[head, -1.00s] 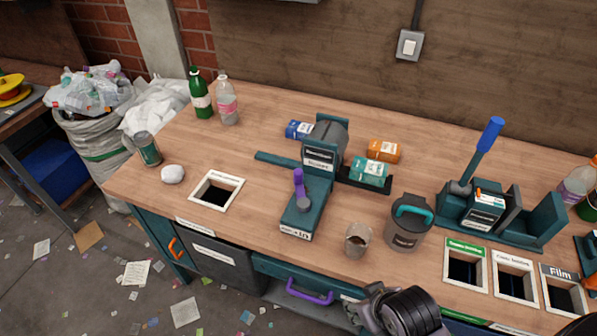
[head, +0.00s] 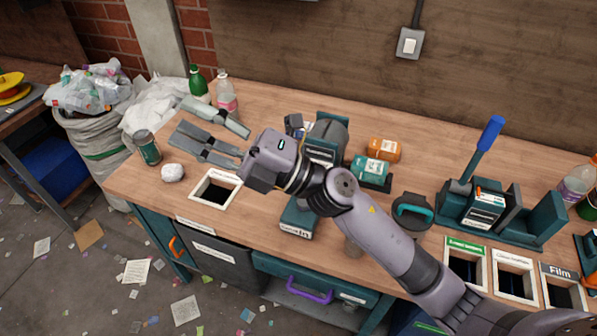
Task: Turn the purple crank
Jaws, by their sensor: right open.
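The purple crank is hidden in the head view behind my right arm and gripper body. Its teal machine shows only in part, with the front of its base (head: 297,218) below my arm and its grey drum (head: 328,132) above it. My right gripper (head: 181,120) is open, its fingers pointing left above the left part of the bench. It looks empty, and its fingertips are left of where the crank stood. My left gripper is not in view.
A dark can (head: 146,148), a crumpled white ball (head: 172,173), a green bottle (head: 199,83) and a clear bottle (head: 227,95) stand near the gripper. A white-framed opening (head: 231,181) lies below it.

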